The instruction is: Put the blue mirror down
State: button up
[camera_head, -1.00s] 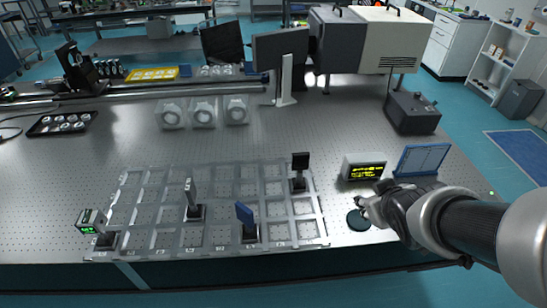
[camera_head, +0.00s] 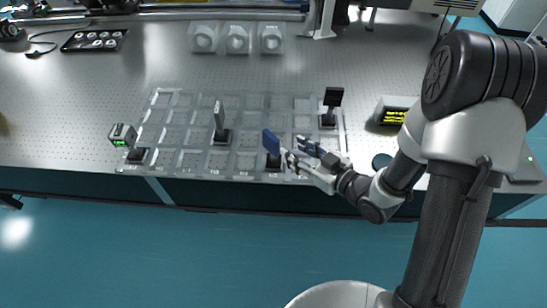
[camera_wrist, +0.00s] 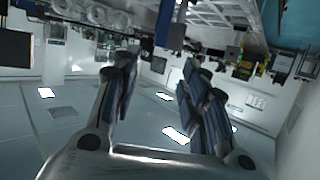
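The blue mirror (camera_head: 271,142) stands upright on a dark base in the front row of the clear grid tray (camera_head: 195,171). My gripper (camera_head: 302,153) is just right of the mirror, low over the tray's front. In the wrist view my gripper's fingers (camera_wrist: 160,95) are spread apart with nothing between them. A narrow blue plate, which looks like the mirror (camera_wrist: 165,22), shows beyond the fingertips near the top edge. Whether a finger touches the mirror cannot be told.
A yellow-text display box (camera_head: 393,112) and a dark round disc (camera_head: 381,161) lie to the right. The table behind the tray is mostly clear.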

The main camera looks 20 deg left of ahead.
aim_at(276, 138)
jog(key=b+x, duration=0.1)
jog(key=x, duration=0.5)
jog(key=shift+w+a+f, duration=0.2)
jog(key=shift+a, duration=0.1)
jog(key=x, duration=0.2)
jog(key=b+x, duration=0.1)
jog(key=x, duration=0.2)
jog(key=shift+w+f+b, duration=0.2)
jog(key=shift+f+b, duration=0.1)
jog(key=shift+f, duration=0.1)
jog(key=shift+d, duration=0.1)
jog(key=shift+c, duration=0.2)
grip_shut()
jog(key=shift+r, duration=0.1)
